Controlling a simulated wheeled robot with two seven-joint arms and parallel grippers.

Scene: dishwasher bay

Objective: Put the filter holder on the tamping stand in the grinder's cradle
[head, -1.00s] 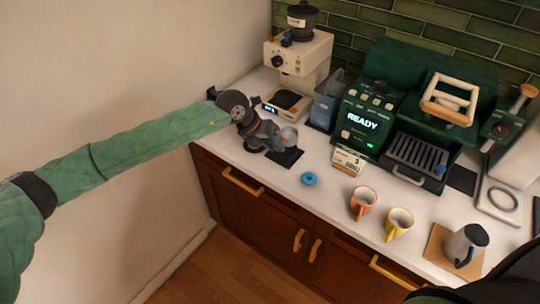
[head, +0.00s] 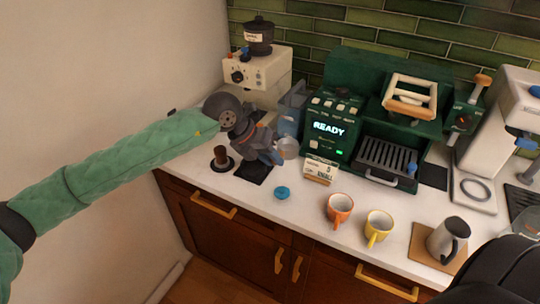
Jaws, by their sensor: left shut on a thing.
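My left gripper (head: 264,146) is shut on the filter holder (head: 287,148), whose round metallic basket shows just right of the fingers. The gripper hides most of its handle. The holder appears raised above the counter, right of the dark square mat of the tamping stand (head: 252,172). The cream grinder (head: 258,78) with a dark hopper stands behind the gripper, against the wall. Its cradle is hidden behind my gripper and wrist. My right gripper is not in view.
A tamper (head: 220,160) stands left of the mat. A blue container (head: 291,112) sits between grinder and the green coffee machine (head: 345,120). A small card (head: 319,169), blue puck (head: 282,193), orange cup (head: 339,208), yellow cup (head: 377,227) and steel jug (head: 447,238) occupy the counter.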

